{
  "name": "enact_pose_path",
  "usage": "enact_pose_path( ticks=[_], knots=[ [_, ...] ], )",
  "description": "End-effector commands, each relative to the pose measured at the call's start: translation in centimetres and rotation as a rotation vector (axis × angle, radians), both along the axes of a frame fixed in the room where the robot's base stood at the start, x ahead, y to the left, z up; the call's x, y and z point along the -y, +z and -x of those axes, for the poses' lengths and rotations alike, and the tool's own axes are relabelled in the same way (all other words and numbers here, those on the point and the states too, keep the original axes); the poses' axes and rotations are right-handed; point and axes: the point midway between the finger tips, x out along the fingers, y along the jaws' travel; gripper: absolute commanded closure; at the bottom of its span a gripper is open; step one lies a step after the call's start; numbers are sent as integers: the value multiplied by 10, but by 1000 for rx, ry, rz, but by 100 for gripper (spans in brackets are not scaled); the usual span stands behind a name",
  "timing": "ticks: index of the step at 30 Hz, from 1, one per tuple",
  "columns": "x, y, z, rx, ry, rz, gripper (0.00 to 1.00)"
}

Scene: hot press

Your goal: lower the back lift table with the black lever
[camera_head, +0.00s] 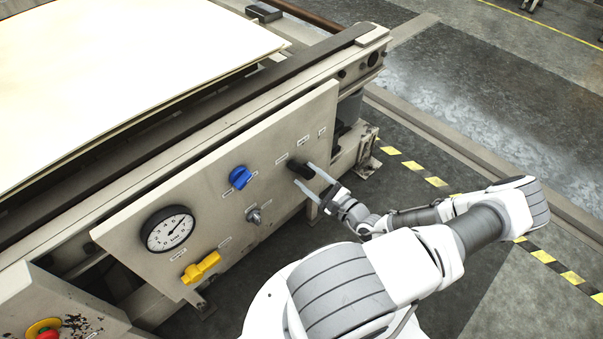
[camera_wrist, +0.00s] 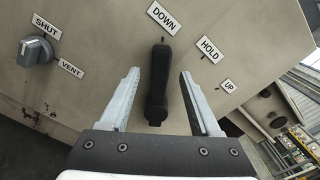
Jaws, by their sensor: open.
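The black lever (camera_wrist: 158,85) is on the beige control panel (camera_head: 215,190), and it also shows in the head view (camera_head: 300,169). In the wrist view its upper end points toward the DOWN label (camera_wrist: 163,18). The HOLD label (camera_wrist: 209,49) and the UP label (camera_wrist: 228,86) are to its right. My gripper (camera_wrist: 157,85) is open, with one finger on each side of the lever and a visible gap on both sides. In the head view, my gripper (camera_head: 318,184) reaches the panel from the right. The lift table (camera_head: 130,60) carries a large pale sheet.
A grey SHUT/VENT knob (camera_wrist: 36,50) is left of the lever. The panel also holds a blue handle (camera_head: 240,177), a pressure gauge (camera_head: 168,229) and a yellow handle (camera_head: 201,267). A red button (camera_head: 46,333) is at the lower left. Open floor is at the right.

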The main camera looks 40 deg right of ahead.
Motion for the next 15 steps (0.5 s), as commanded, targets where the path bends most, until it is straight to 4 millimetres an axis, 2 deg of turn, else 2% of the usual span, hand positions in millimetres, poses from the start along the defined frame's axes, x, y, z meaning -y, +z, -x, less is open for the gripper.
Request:
enact_pose_path(
  ticks=[3, 6, 15],
  knots=[
    [-2, -2, -17, 2, 1, 1, 36],
    [-2, -1, -26, 1, 1, 0, 36],
    [-2, 0, -31, 0, 0, 1, 36]
  ],
)
